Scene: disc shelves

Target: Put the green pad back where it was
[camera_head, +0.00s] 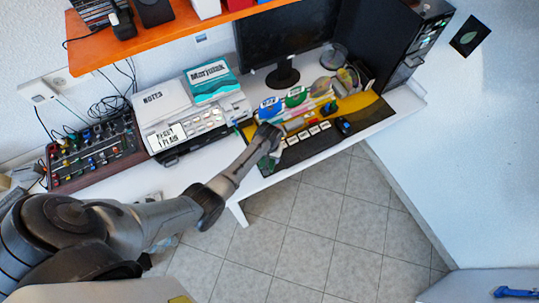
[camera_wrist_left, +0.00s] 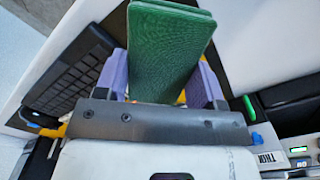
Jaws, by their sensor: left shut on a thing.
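The green pad (camera_wrist_left: 168,50) is a flat rectangular block, large in the left wrist view. It stands between the two purple fingers of my left gripper (camera_wrist_left: 163,85), which is shut on it. My right gripper is not in view.
A teal book (camera_head: 212,82), a white printer-like device (camera_head: 200,120) and a mixer (camera_head: 93,150) stand left. The orange shelf (camera_head: 170,35) hangs above.

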